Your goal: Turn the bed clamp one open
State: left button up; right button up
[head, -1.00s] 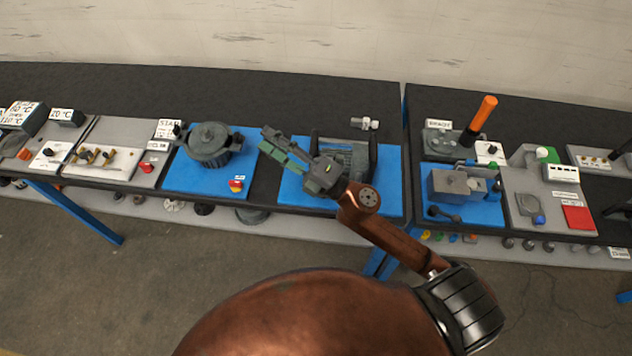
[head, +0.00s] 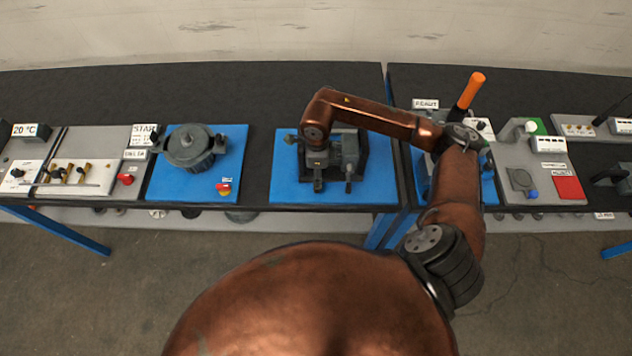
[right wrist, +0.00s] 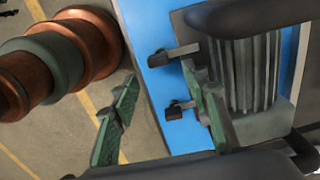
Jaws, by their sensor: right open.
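Two small dark bed clamps show in the right wrist view, an upper one (right wrist: 172,55) and a lower one (right wrist: 180,108). Both stick out from the machine's edge over the blue mat; which is clamp one I cannot tell. My right gripper (right wrist: 160,110) is open and empty. Its green-padded fingers stand apart, one over the floor side and one by the machine, with the lower clamp seen between them. Contact is not visible. In the head view my right wrist hangs over the front left of the machine (head: 365,155), hiding part of it. My left gripper is out of view.
The machine stands on a blue mat (head: 285,185) near the table's front edge. To the left, a grey round pot (head: 190,148) and a red-yellow button (head: 224,188) sit on another blue mat. An orange handle (head: 469,90) rises at the right, behind my arm.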

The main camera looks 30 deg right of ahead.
notch_tip(320, 180, down, 6)
jog(key=shift+a+f+p, duration=0.15)
jog(key=shift+p, duration=0.2)
jog(key=shift+c, duration=0.7)
jog(key=shift+c, duration=0.7)
grip_shut()
